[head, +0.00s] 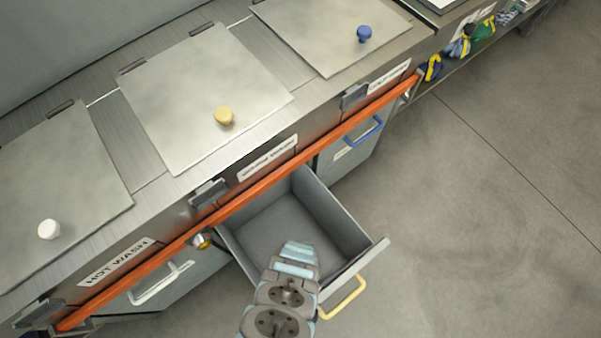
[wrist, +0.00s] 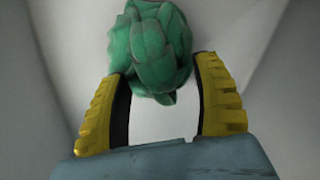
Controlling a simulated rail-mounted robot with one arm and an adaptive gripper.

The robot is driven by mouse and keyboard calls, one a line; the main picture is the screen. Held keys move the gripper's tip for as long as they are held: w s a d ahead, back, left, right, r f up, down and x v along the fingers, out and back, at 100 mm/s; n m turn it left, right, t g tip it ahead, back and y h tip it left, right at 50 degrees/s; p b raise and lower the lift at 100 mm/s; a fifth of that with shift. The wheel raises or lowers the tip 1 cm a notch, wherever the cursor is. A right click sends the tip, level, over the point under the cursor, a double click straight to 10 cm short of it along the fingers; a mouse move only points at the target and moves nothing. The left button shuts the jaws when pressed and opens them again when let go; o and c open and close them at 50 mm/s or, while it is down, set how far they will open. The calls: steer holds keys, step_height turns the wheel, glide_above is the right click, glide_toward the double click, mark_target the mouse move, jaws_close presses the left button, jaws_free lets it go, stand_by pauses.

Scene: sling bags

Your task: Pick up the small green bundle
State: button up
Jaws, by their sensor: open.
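The small green bundle (wrist: 150,45) is crumpled cloth, seen close in the upper middle of the wrist view, on a pale surface between pale sloping walls. My gripper (wrist: 161,72) is open, with one yellow-and-black finger on each side of the bundle's lower part. I cannot tell whether either finger touches it. In the head view my gripper (head: 297,255) points down into the open grey drawer (head: 346,222). Its fingertips are hidden there, and no bundle shows inside the drawer.
The drawer has a yellow handle (head: 343,298). An orange rail (head: 260,190) runs along the counter front above it. Lidded hatches with white, yellow and blue knobs top the counter. Several coloured bundles, including a green one (head: 484,30), lie on a low shelf at upper right. Open floor lies right.

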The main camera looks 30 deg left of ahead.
steer(key=shift+w+f, duration=0.1)
steer(key=shift+f, duration=0.25)
jaws_close()
steer(key=shift+r+p, duration=3.1)
steer(key=shift+r, duration=1.95)
